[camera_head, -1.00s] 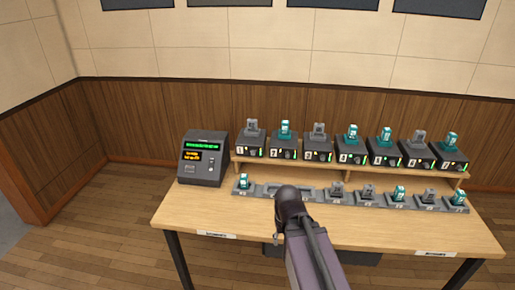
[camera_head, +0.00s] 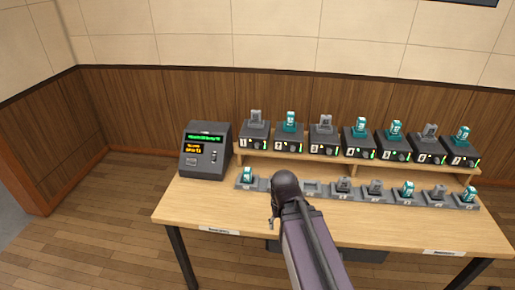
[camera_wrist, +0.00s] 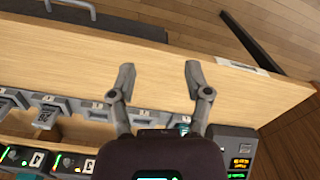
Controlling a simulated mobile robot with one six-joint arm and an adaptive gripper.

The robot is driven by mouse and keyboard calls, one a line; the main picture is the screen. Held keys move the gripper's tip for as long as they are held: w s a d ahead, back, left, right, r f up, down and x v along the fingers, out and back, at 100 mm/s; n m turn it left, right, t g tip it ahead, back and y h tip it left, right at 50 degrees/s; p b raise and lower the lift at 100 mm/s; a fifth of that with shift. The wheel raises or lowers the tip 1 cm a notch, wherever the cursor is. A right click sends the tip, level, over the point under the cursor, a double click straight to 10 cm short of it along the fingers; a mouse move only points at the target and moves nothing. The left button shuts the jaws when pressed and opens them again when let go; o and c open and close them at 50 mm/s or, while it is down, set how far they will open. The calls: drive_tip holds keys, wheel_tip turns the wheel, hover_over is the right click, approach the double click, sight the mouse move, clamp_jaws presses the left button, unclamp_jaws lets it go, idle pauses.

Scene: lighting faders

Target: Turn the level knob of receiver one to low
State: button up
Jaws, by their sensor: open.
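Receiver one (camera_head: 253,135), a dark box marked 1 with a grey block on top, stands at the left end of the raised shelf in the head view. Its knob is too small there to read its setting. My gripper (camera_wrist: 160,80) is open and empty in the wrist view, its two fingers apart over the bare table top (camera_wrist: 155,65). In the head view my arm hides most of the gripper, in front of the low rack and below receiver one. In the wrist view several receivers show at the lower left, partly hidden by my gripper's body.
A dark console (camera_head: 205,149) with green and orange displays stands left of the shelf. A low rack (camera_head: 257,187) of grey and teal blocks runs along the table before the receivers. The table's front strip is clear at the right and left.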

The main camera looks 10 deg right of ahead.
drive_tip(key=w+a+m+t+y+b, duration=0.3)
drive_tip(key=w+a+m+t+b, duration=0.25)
drive_tip(key=w, duration=0.55)
drive_tip(key=w+a+m+t+y+b, duration=0.3)
drive_tip(key=w+a+m+t+b, duration=0.25)
drive_tip(key=w, duration=0.45)
drive_tip(key=w+r+m+t+h+b, duration=0.1)
drive_tip(key=w+r+m+t+b, duration=0.1)
drive_tip(key=w+m+t+b, duration=0.45)
drive_tip(key=m+h+b, duration=0.3)
drive_tip(key=m+h, duration=0.8)
drive_tip(key=m, duration=1.1)
approach(257, 147)
drive_tip(key=shift+r+v, duration=0.25)
drive_tip(key=shift+v, duration=0.8)
drive_tip(key=shift+r+v, duration=0.2)
drive_tip(key=shift+v, duration=0.9)
drive_tip(key=x, duration=1.3)
drive_tip(key=shift+w+f, duration=0.25)
drive_tip(key=shift+w, duration=0.15)
drive_tip(key=shift+c, duration=0.2)
clamp_jaws()
